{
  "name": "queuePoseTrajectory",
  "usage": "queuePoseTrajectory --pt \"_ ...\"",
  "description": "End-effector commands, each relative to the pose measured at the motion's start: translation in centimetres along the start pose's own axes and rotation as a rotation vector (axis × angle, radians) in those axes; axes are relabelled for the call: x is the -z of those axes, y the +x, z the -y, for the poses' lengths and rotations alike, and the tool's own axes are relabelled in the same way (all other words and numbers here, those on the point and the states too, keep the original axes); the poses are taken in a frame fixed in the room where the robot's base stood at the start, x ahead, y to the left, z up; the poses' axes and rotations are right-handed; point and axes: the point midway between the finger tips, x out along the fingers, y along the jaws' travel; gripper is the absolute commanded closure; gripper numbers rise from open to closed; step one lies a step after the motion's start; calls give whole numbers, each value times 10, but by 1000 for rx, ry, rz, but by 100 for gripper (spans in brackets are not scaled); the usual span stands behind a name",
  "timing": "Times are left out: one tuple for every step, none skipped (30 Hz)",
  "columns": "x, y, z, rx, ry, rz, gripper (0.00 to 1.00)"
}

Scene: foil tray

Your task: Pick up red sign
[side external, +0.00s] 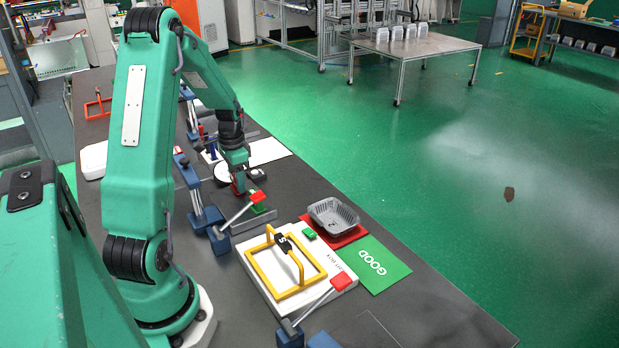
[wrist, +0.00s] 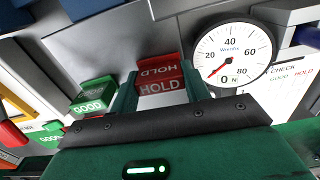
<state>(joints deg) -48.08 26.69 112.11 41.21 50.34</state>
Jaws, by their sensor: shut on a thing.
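The red sign (wrist: 162,84) is a small block lettered HOLD, and it sits between my gripper's two fingers in the wrist view. My gripper (wrist: 160,88) is shut on it. In the side view my gripper (side external: 238,181) points down low over the dark bench, and a bit of the red sign (side external: 238,188) shows at its tips. I cannot tell whether the sign still touches the surface under it. A green GOOD sign (wrist: 91,97) stands to the left in the wrist view, apart from my gripper.
A force gauge (wrist: 232,52) is close on the right in the wrist view. In the side view, a red-tipped lever clamp (side external: 239,214) stands near my gripper. A foil tray (side external: 333,214), a yellow frame (side external: 284,262) and a green GOOD card (side external: 370,264) lie nearer the camera.

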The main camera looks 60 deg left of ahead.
Motion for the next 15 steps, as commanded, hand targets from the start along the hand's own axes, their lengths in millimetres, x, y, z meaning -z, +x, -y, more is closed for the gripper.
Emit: queuePoseTrajectory --pt "0 -3 0 2 0 -1 75" --pt "0 -5 0 2 0 -1 75" --pt "0 -7 0 2 0 -2 75" --pt "0 -10 1 2 0 -2 75" --pt "0 -13 1 3 0 -2 75" --pt "0 -17 1 3 0 -2 75" --pt "0 -20 0 3 0 -2 75" --pt "0 -25 1 3 0 -3 75" --pt "0 -30 1 3 0 -3 75" --pt "0 -35 0 3 0 -3 75" --pt "0 -40 1 4 0 -4 75" --pt "3 -44 -7 2 3 -2 75" --pt "5 -46 -12 1 4 -1 75" --pt "7 -50 -17 2 6 -2 75" --pt "9 -53 -23 2 4 -2 75"
